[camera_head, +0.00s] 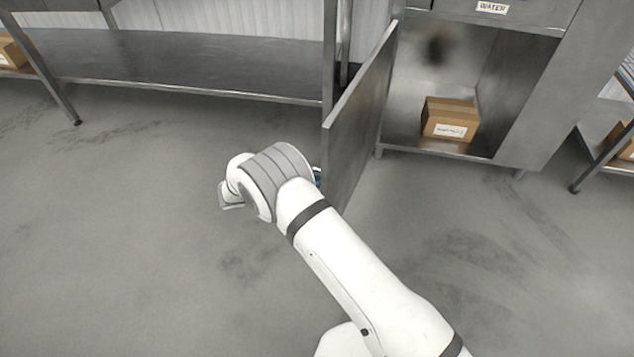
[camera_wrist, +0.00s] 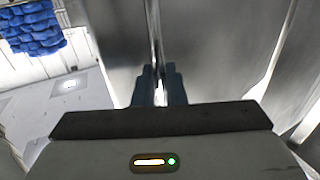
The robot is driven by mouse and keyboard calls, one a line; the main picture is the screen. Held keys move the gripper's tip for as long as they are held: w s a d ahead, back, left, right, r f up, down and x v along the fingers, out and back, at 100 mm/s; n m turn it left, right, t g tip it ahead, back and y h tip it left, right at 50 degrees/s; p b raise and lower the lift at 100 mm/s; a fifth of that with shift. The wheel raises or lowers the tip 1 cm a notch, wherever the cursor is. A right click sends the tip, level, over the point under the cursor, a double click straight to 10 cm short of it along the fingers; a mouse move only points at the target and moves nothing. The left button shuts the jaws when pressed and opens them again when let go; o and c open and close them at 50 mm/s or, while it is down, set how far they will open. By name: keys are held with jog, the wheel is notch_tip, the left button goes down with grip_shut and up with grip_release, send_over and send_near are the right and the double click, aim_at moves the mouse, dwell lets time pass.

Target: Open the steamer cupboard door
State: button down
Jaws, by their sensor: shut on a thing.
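The steamer cupboard door (camera_head: 362,115) is a flat grey metal panel. It stands swung wide open, sticking out from the left side of the cupboard (camera_head: 540,110) towards me. The cupboard's inside is in plain view. In the wrist view my gripper (camera_wrist: 159,88) is shut on a thin upright metal bar, the door handle (camera_wrist: 155,35), against the grey door panel (camera_wrist: 215,50). In the head view my arm's wrist hides the gripper and the handle, on the door's left side.
A cardboard box (camera_head: 449,119) sits inside the cupboard, below a "WATER" label (camera_head: 492,8). A metal shelf table (camera_head: 180,65) stands left of the door, and another rack (camera_head: 605,150) stands at the right. The floor in front is clear.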

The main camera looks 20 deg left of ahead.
jog(key=shift+w+d, duration=0.15)
jog(key=shift+w, duration=0.1)
jog(key=c, duration=1.6)
grip_release()
jog(key=p+v, duration=0.1)
jog(key=v, duration=0.6)
jog(key=shift+s+a+p, duration=0.25)
jog(key=shift+a+p, duration=0.1)
jog(key=shift+p, duration=0.05)
